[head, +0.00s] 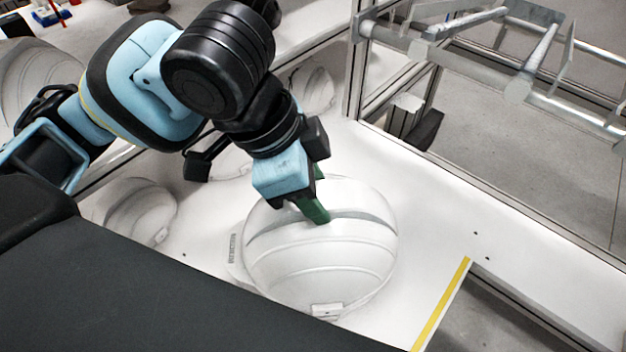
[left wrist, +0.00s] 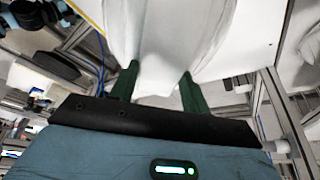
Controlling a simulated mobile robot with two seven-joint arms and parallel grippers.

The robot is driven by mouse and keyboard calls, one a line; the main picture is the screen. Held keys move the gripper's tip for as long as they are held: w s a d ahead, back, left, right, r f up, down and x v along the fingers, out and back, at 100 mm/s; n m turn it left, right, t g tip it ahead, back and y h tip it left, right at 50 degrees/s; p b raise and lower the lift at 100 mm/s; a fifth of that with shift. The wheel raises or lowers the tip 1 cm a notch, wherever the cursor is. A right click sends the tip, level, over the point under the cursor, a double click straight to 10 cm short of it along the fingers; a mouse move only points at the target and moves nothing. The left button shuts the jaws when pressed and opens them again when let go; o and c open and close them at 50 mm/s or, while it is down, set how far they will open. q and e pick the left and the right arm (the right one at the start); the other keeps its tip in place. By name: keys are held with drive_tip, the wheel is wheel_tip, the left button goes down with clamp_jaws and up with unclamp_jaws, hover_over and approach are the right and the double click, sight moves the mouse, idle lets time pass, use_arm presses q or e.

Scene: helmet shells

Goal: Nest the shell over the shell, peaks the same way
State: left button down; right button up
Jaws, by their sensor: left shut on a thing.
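A white helmet shell (head: 325,255) with raised ridges stands crown up on the white table, with its peak toward the left. My left gripper (head: 318,208) reaches down onto its crown from above and is shut on it. In the left wrist view, the green fingers of the left gripper (left wrist: 157,82) stand on both sides of a ridge of the white shell (left wrist: 165,40). Whether a second shell lies underneath is hidden. Another white shell (head: 137,212) sits to the left, partly behind my dark body. My right gripper is not in view.
More white shells stand behind: one at the back (head: 315,85), one at the far left (head: 40,82). A metal frame rail (head: 480,150) runs along the table's far right side. A yellow strip (head: 440,305) marks the cut-out edge at front right. The white table (head: 440,200) is clear right of the shell.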

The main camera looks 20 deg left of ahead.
use_arm(q)
drive_tip(key=shift+f, duration=0.3)
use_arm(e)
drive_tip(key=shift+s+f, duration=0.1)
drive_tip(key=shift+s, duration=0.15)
use_arm(q)
drive_tip(key=shift+f, duration=0.65)
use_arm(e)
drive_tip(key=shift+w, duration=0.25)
use_arm(q)
drive_tip(key=shift+f, duration=0.35)
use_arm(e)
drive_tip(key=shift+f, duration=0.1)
use_arm(q)
drive_tip(key=c, duration=0.8)
unclamp_jaws()
drive_tip(key=shift+o, duration=0.9)
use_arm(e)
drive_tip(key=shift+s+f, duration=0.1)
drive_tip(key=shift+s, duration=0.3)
